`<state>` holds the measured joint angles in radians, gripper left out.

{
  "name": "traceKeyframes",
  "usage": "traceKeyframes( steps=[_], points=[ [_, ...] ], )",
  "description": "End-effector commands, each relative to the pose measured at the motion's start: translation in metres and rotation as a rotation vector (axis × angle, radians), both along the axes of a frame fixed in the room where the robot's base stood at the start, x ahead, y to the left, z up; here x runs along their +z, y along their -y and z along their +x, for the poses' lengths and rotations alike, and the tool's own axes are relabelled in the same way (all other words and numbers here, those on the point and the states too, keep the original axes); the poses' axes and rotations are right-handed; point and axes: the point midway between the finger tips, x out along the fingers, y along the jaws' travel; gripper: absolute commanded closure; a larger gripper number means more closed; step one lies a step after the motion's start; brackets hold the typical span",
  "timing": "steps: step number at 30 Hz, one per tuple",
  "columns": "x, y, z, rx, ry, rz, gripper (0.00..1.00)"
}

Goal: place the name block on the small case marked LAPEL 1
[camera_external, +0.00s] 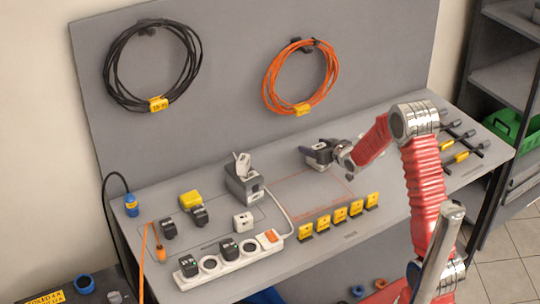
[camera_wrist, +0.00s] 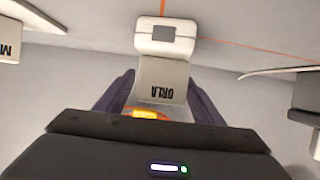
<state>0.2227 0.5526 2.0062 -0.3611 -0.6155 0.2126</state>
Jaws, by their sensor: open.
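My gripper (camera_external: 320,152) is over the middle of the table in the outside view, with its jaws apart. A white piece with a grey square (camera_wrist: 166,37) adjoins the block at the top. A small pale cube (camera_external: 243,222) stands on the table in the outside view. I cannot read LAPEL 1 on any case; the small markings are illegible.
A power strip (camera_external: 220,262) with black devices lies at the front left. A grey box (camera_external: 243,185) stands left of my gripper. Several yellow cards (camera_external: 340,215) line the front edge. Coiled cables hang on the back panel (camera_external: 225,60).

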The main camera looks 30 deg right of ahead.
Motion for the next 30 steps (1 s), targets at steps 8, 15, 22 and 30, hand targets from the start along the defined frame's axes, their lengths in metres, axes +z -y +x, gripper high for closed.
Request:
traceKeyframes(
  steps=[8, 15, 22, 30],
  points=[
    [0.015, 0.0, -0.032, 0.0, 0.002, -0.001, 0.38],
    [0.027, 0.001, -0.061, -0.001, 0.002, 0.001, 0.38],
    [0.037, 0.0, -0.087, 0.0, 0.002, 0.0, 0.38],
    [0.043, 0.0, -0.102, 0.0, 0.002, 0.0, 0.38]
  ],
)
